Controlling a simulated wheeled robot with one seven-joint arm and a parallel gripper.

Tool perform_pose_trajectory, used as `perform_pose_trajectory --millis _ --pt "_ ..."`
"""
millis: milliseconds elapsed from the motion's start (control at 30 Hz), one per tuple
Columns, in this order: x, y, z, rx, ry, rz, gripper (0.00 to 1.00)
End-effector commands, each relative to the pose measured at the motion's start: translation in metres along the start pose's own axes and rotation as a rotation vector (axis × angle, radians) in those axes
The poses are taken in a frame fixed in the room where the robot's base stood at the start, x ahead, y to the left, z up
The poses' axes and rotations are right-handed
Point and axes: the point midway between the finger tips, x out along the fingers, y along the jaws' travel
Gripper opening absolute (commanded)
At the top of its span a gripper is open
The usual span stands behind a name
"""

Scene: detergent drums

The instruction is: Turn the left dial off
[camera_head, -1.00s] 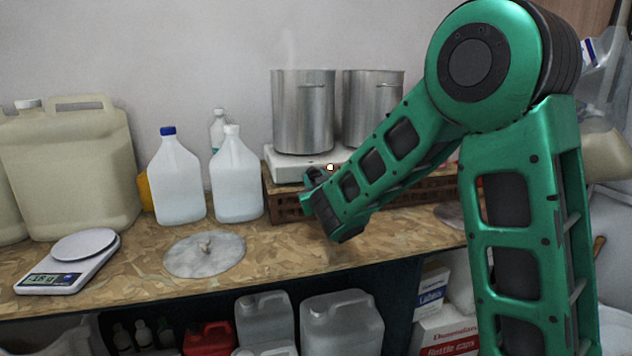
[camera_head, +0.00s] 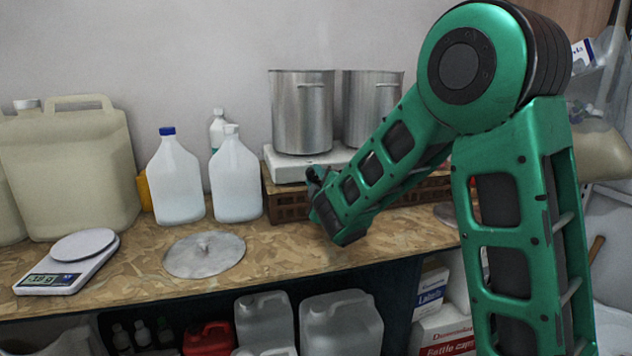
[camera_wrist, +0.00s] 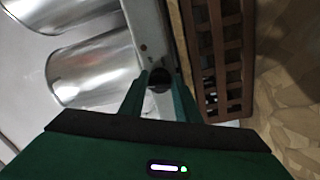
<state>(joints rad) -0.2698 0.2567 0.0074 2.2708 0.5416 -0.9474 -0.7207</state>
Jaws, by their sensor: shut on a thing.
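The white hotplate (camera_head: 292,166) stands at the back of the bench with two steel pots on it. In the wrist view, its front panel (camera_wrist: 146,30) runs up and down the picture, and a round black dial (camera_wrist: 159,79) sits on it. My gripper (camera_wrist: 162,84) is shut on this dial, with one finger on each side. The dial's pointer mark cannot be made out. In the head view, my gripper (camera_head: 316,180) is at the left part of the hotplate's front, and my arm hides the dial and much of the panel.
The steel pots (camera_head: 302,112) stand close behind the panel. A brown crate (camera_head: 290,206) is under the hotplate. White jugs (camera_head: 237,182), a round lid (camera_head: 204,256) and a scale (camera_head: 68,263) are to the left. The bench in front is clear.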

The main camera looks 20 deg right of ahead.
Motion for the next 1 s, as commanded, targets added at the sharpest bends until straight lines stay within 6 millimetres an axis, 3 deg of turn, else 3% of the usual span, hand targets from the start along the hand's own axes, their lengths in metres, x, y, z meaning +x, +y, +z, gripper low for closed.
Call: perform_pose_trajectory --millis 400,967,1000 --pt "-0.0008 -0.0035 -0.0008 -0.2 0.013 -0.006 0.07" --pt "-0.0012 -0.0052 -0.001 -0.234 0.015 -0.009 0.07" --pt "-0.0013 -0.0053 -0.001 -0.234 0.015 -0.009 0.32"
